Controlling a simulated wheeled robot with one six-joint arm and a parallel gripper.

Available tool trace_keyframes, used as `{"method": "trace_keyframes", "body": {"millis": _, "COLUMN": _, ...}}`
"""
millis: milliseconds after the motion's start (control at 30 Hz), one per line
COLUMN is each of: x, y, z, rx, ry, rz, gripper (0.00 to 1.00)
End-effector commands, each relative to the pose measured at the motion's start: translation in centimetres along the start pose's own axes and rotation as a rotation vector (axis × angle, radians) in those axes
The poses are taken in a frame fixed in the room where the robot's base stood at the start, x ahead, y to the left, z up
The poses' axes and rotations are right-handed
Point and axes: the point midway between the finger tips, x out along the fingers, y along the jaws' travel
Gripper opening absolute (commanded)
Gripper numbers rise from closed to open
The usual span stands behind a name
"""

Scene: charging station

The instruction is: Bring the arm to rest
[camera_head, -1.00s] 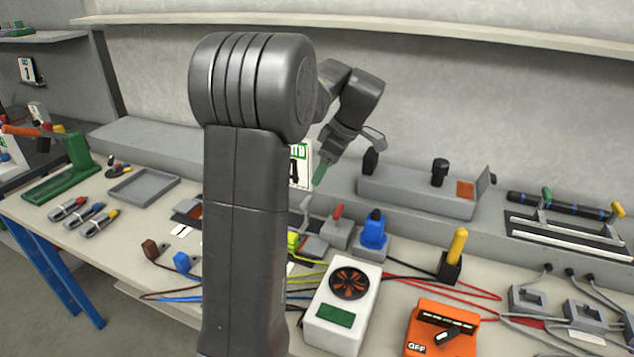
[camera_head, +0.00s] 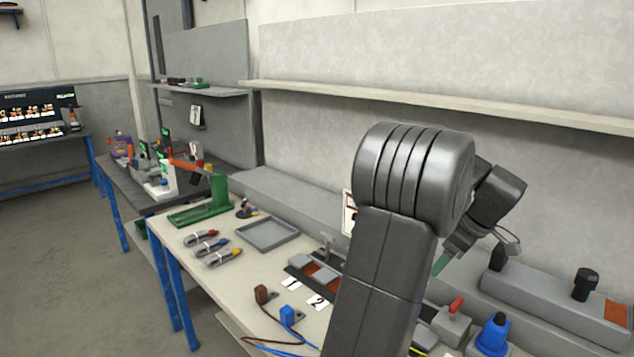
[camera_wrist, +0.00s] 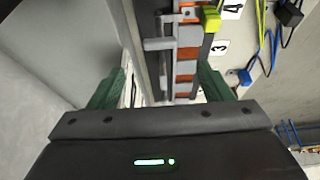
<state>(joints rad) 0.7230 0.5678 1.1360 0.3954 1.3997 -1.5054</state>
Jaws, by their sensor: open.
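My gripper shows in the wrist view (camera_wrist: 160,92) with its two green fingers spread wide apart and nothing between them. In the head view, my gripper (camera_head: 441,263) is partly hidden behind my own dark arm, with a green finger showing. The arm is bent at its top joint and is held up over the right part of the workbench (camera_head: 215,281). In the wrist view, a grey rail with orange-brown blocks (camera_wrist: 187,55) lies beyond the fingers, apart from them.
A grey tray (camera_head: 268,247), a green stand (camera_head: 203,207) and several coloured-tipped connectors (camera_head: 207,240) lie on the bench. A blue plug (camera_head: 287,315) and a blue-topped device (camera_head: 492,335) are nearer. A shelf (camera_head: 480,108) runs along the back wall. Floor is clear at left.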

Motion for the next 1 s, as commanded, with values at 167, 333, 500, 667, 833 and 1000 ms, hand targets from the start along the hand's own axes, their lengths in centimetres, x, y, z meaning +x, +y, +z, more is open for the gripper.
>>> {"method": "trace_keyframes", "body": {"millis": 167, "x": 3.8, "y": -0.1, "z": 0.0, "rx": -0.001, "ry": -0.001, "rz": -0.005, "gripper": 0.73}}
{"method": "trace_keyframes", "body": {"millis": 333, "x": 6.8, "y": -0.1, "z": 0.0, "rx": -0.001, "ry": -0.001, "rz": -0.004, "gripper": 0.73}}
{"method": "trace_keyframes", "body": {"millis": 500, "x": 8.7, "y": -0.1, "z": 0.0, "rx": 0.000, "ry": 0.000, "rz": -0.002, "gripper": 0.73}}
{"method": "trace_keyframes", "body": {"millis": 667, "x": 9.2, "y": -0.1, "z": 0.0, "rx": 0.008, "ry": 0.000, "rz": 0.004, "gripper": 0.73}}
{"method": "trace_keyframes", "body": {"millis": 833, "x": 9.2, "y": -0.1, "z": 0.0, "rx": 0.015, "ry": 0.000, "rz": 0.007, "gripper": 0.73}}
{"method": "trace_keyframes", "body": {"millis": 1000, "x": 9.1, "y": 0.0, "z": 0.0, "rx": 0.015, "ry": 0.000, "rz": 0.007, "gripper": 0.73}}
